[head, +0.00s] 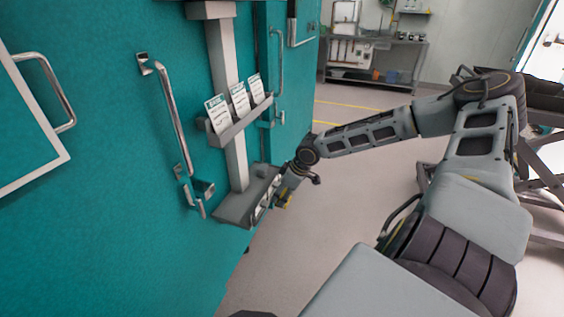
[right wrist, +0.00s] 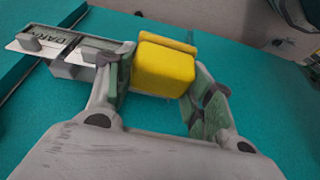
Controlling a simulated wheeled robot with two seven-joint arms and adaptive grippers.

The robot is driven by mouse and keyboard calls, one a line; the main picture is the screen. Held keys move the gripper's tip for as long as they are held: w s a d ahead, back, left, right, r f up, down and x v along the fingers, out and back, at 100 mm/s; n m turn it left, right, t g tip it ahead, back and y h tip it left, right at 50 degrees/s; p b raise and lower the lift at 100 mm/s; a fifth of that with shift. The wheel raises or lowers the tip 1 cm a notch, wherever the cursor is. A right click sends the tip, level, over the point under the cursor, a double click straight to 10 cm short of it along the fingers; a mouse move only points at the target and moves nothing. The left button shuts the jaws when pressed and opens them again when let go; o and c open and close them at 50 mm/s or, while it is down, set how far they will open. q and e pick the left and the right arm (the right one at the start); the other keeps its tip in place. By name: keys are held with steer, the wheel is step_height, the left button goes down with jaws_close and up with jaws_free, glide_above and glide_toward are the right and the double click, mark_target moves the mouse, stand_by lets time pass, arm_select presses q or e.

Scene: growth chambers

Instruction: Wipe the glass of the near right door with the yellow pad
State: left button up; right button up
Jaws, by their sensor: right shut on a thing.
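The yellow pad (right wrist: 163,68) is a small block between the fingers of my right gripper (right wrist: 160,82) in the right wrist view. The gripper is shut on it. In the head view my right gripper (head: 273,194) is low beside the teal chamber front, near the grey shelf at the base of the post; only a bit of yellow shows there. A teal surface (right wrist: 250,100) lies behind the pad; I cannot tell whether they touch. The door's glass is not clearly visible. My left gripper is not in view.
Long metal handles (head: 172,110) stick out from the teal fronts. A grey post (head: 222,60) carries a rack with white cards (head: 240,99). A slide plate marked "DARK" (right wrist: 85,50) lies left of the pad. The floor (head: 330,215) beside the chambers is clear.

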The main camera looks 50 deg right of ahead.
steer(key=o, duration=0.5)
steer(key=shift+c, duration=0.2)
steer(key=c, duration=0.3)
steer(key=shift+c, duration=0.2)
steer(key=shift+a, duration=0.1)
